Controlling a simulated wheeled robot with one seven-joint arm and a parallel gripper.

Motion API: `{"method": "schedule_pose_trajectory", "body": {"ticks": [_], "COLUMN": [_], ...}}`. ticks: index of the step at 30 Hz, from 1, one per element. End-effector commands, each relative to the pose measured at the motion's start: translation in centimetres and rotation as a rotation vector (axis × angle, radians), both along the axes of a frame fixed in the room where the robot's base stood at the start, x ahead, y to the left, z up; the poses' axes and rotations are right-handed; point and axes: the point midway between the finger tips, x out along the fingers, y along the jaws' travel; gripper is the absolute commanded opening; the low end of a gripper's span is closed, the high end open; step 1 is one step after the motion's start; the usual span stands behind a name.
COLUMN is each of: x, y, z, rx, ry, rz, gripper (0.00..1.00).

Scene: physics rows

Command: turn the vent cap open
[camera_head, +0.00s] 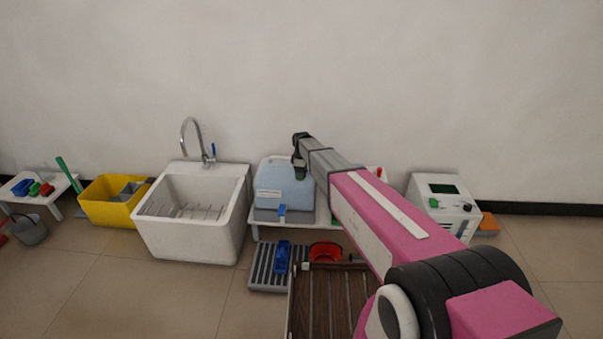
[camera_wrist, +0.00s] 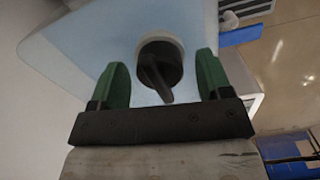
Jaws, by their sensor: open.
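The vent cap (camera_wrist: 158,66) is a dark round knob with a lever-like handle. It sits in a pale ring on the light blue box, in the middle of the wrist view. My gripper (camera_wrist: 162,75) has two green fingers, open, one on each side of the cap with visible gaps. In the wrist view the handle points down and slightly right, toward the gripper's base. In the head view my gripper (camera_head: 300,167) is above the light blue box (camera_head: 283,185). The cap itself is not visible there, and whether the fingers touch the box is unclear.
The box stands on a low white table (camera_head: 322,212), partly behind my arm. A white sink (camera_head: 191,240) with a tap is to the left. A grey ribbed mat (camera_head: 262,268) and wooden slatted rack (camera_head: 330,300) are in front. A white device (camera_head: 440,202) stands right.

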Motion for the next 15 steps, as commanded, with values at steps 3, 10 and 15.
{"method": "schedule_pose_trajectory", "body": {"ticks": [3,10,15], "x": [0.00,0.00,0.00], "y": [0.00,0.00,0.00], "z": [-0.06,-0.02,-0.02], "rx": [0.000,0.000,0.000], "ry": [0.000,0.000,0.000], "rz": [0.000,0.000,0.000], "gripper": [0.72,0.39,0.22]}}
